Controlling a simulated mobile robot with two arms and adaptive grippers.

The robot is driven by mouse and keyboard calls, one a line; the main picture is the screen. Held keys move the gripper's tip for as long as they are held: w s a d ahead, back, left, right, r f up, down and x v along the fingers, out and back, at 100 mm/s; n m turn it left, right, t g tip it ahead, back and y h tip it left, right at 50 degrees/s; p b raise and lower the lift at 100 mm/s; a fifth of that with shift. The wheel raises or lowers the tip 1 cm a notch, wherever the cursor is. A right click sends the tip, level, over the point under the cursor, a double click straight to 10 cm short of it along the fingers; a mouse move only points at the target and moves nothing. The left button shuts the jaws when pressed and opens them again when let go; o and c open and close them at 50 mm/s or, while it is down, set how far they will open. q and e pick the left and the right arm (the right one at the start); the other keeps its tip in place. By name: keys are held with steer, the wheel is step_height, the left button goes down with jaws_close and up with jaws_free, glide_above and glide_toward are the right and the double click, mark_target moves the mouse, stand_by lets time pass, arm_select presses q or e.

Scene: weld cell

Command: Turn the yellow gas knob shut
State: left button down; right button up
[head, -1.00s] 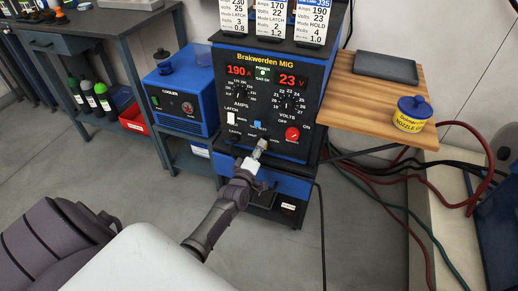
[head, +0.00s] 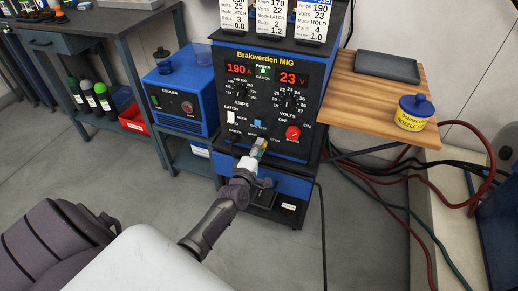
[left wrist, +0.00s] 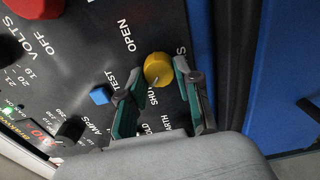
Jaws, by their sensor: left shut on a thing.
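The yellow gas knob (left wrist: 157,69) is on the dark front panel (left wrist: 100,40) of the welding machine. The panel has the words OPEN and SHUT near the knob. In the left wrist view my left gripper (left wrist: 160,74) has its two green-padded fingers on either side of the knob, shut on it. A small mark on the knob appears on the side near the word SHUT. In the head view my left gripper (head: 259,151) is at the lower middle of the panel and largely hides the knob. My right gripper is not in view.
A blue test switch (left wrist: 100,95) sits close beside the left finger. The red switch (head: 293,133) is right of my gripper in the head view. A wooden side shelf (head: 350,105) juts out to the right. A blue cooler (head: 170,115) stands at the left.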

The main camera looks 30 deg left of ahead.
arm_select(q)
steer(key=c, duration=0.8)
jaws_free()
steer(key=shift+c, duration=0.2)
steer(key=shift+o, duration=0.2)
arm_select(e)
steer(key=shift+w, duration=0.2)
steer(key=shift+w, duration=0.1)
arm_select(q)
steer(key=shift+s, duration=0.1)
steer(key=v, duration=1.2)
